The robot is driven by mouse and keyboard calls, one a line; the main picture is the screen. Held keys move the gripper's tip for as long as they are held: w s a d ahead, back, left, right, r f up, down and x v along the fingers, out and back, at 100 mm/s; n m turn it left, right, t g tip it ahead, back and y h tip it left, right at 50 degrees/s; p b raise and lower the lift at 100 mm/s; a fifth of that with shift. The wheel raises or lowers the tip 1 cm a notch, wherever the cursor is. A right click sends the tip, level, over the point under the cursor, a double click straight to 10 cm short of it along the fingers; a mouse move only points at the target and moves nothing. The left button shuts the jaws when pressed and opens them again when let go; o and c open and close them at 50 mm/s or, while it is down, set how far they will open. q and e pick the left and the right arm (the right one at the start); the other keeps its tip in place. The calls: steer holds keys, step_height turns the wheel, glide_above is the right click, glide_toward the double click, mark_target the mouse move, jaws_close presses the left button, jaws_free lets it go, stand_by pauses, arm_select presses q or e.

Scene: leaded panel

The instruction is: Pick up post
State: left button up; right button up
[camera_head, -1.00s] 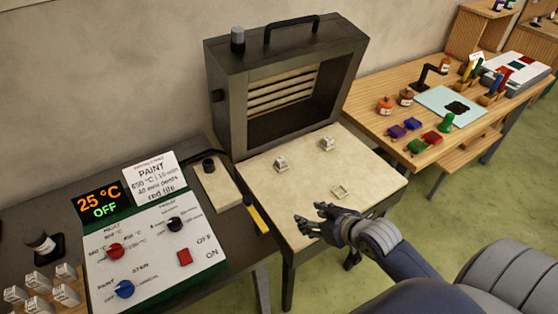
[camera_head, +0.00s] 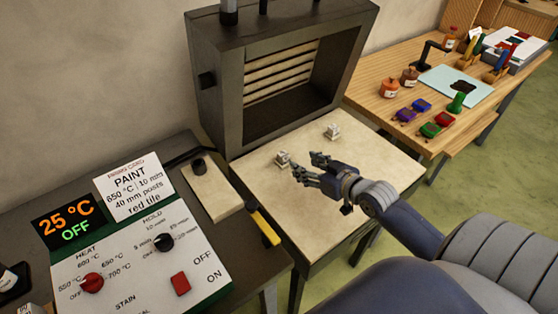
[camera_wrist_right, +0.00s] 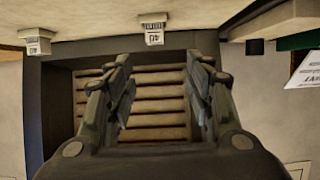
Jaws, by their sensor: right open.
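Two small pale posts stand on the cream slab (camera_head: 255,187) in front of the kiln. The near post (camera_head: 283,158) is just beyond my right gripper (camera_head: 303,165), and the far post (camera_head: 332,131) stands to the right and farther back. In the right wrist view, one post marked 40 (camera_wrist_right: 152,33) shows above the gap between my right fingers (camera_wrist_right: 158,72), and another post marked 40 (camera_wrist_right: 36,42) is at upper left. My right gripper is open and empty, apart from both posts. My left gripper is not in view.
The open kiln (camera_head: 285,80) stands behind the slab. A control panel (camera_head: 145,250) with knobs and a red switch is at left, beside a yellow-handled tool (camera_head: 263,227). A wooden table (camera_head: 400,130) with jars and coloured blocks stands at right.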

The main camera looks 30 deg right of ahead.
glide_toward(284, 154)
steer(key=shift+w+a+f+p, duration=0.1)
steer(key=shift+w+a+p, duration=0.3)
steer(key=shift+w, duration=0.35)
steer(key=shift+x, duration=0.8)
steer(key=x, duration=0.3)
steer(key=shift+w+d+f+p, duration=0.25)
steer(key=shift+d+p, duration=0.05)
steer(key=shift+p, duration=0.1)
steer(key=shift+w+f, duration=0.35)
steer(key=shift+w, duration=0.25)
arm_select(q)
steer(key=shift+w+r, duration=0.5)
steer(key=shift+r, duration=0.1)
arm_select(e)
steer(key=shift+s, duration=0.1)
jaws_close()
